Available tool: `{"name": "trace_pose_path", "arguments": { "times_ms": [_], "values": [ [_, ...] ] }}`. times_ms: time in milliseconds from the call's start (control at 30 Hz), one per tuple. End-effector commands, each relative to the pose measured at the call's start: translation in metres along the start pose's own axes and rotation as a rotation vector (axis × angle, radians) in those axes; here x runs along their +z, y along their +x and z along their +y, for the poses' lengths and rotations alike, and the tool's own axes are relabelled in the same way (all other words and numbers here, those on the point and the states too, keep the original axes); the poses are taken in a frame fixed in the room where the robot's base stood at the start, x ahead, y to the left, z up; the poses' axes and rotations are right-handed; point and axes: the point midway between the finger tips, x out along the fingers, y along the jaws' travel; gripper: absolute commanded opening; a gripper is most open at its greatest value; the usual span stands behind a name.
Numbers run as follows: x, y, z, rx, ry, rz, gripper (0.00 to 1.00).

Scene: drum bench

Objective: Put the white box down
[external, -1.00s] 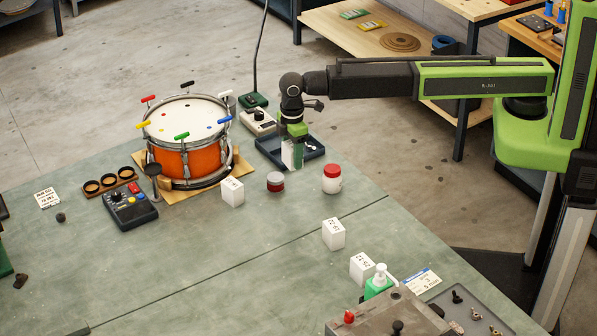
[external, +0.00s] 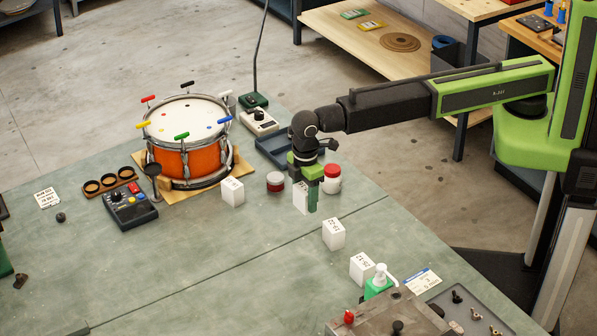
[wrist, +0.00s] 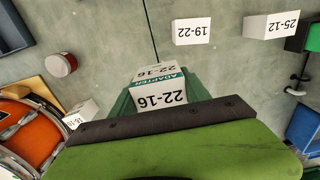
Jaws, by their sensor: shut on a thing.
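The white box (wrist: 160,96) in my grip reads "22-16" with a green "ADAPTER" band in the wrist view. My gripper (external: 311,190) is shut on it, and the box (external: 300,197) is partly hidden behind a green finger. In the external view, my gripper hangs over the green bench top (external: 258,252), in front of the white jar with the red lid (external: 332,180). I cannot tell whether the box touches the bench. Other white boxes stand apart from it: one by the drum (external: 232,192), one marked "19-22" (wrist: 191,31) and one marked "25-12" (wrist: 271,25).
An orange drum (external: 182,158) stands on a wooden board at the left. A small red-lidded tin (external: 275,182) is left of my gripper. A blue tray (external: 275,155) lies behind. A green bottle (external: 378,284) stands at the front right. The bench middle is clear.

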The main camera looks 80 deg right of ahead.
Motion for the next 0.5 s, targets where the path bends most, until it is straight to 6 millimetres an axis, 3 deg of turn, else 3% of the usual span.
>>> {"name": "trace_pose_path", "arguments": {
  "times_ms": [300, 500],
  "values": [
    [-0.049, 0.054, -0.059, 0.000, -0.004, 0.000, 0.10],
    [-0.069, 0.070, -0.086, 0.000, -0.001, 0.000, 0.10]
  ]
}}
